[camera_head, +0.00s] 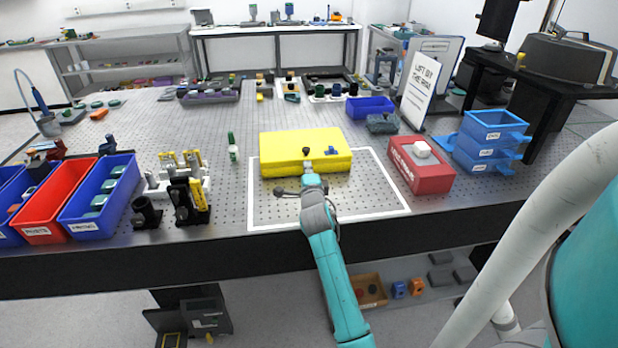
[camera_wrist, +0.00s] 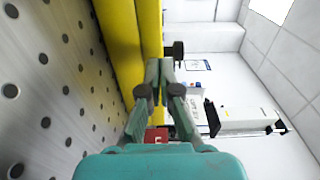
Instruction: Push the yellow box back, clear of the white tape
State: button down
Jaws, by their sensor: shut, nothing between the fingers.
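The yellow box (camera_head: 290,146) lies flat on the perforated bench top. It sits over the back part of the rectangle outlined by white tape (camera_head: 375,216), with its front part inside the outline. The back tape line is hidden behind or under it. My gripper (camera_head: 307,166) is at the middle of the box's front face, fingers together and empty. In the wrist view, the fingertips (camera_wrist: 159,68) are right by the yellow box (camera_wrist: 122,45); whether they touch it I cannot tell.
A red block (camera_head: 422,172) with a white piece on top stands right of the tape, near blue stacked trays (camera_head: 490,150). Behind the box are small fixtures and a blue bin (camera_head: 370,106). Black and yellow parts (camera_head: 185,190) and red and blue bins (camera_head: 62,203) stand left.

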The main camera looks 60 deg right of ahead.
aim_at(306, 157)
jog(key=shift+w+d, duration=0.45)
jog(key=shift+d, duration=0.15)
jog(key=shift+x, duration=1.95)
